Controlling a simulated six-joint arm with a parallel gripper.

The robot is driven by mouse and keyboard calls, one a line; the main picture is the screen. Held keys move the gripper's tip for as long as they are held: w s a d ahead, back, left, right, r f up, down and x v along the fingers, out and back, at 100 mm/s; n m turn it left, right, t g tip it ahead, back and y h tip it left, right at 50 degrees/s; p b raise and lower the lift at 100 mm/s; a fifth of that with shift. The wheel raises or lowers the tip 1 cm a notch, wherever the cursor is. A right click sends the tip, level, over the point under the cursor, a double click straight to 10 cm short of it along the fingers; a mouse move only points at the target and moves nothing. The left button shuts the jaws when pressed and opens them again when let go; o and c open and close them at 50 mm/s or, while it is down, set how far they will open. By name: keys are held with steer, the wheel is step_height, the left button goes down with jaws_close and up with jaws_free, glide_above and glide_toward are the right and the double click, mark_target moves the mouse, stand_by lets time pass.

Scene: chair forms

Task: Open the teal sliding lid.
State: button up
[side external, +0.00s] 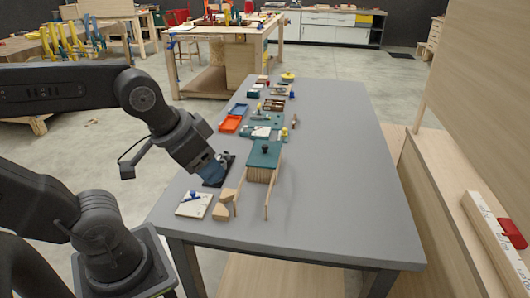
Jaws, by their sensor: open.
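The teal sliding lid (264,159) lies flat on top of a wooden box with ribbed sides (261,175), near the front middle of the grey table. A dark round knob (265,148) stands up from the lid. My gripper (222,160) is to the left of the lid, apart from it, low over a black item (214,180) on the table. Its fingers are small and partly hidden by my wrist; it is open, and I see nothing held in it.
A white board with a blue piece (194,204) and wooden blocks (225,205) lie in front. A thin wooden strip (269,198) extends from the box. Orange trays (231,124) and several small items sit behind. The table's right side (340,150) is clear.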

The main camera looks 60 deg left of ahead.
steer(key=w+a+r, duration=0.1)
steer(key=w, duration=0.1)
steer(key=w+a+r+n, duration=0.1)
steer(key=w, duration=0.2)
steer(key=w+a+r+n+g, duration=0.1)
steer(key=w+r, duration=0.1)
steer(key=w, duration=0.1)
steer(key=shift+w+a, duration=0.1)
steer(key=shift+w, duration=0.15)
steer(key=n+g, duration=0.5)
steer(key=n, duration=0.2)
glide_above(265, 146)
step_height(265, 146, down, 12)
step_height(265, 146, down, 13)
steer(key=shift+a+r, duration=0.1)
steer(key=shift+r, duration=0.05)
jaws_close()
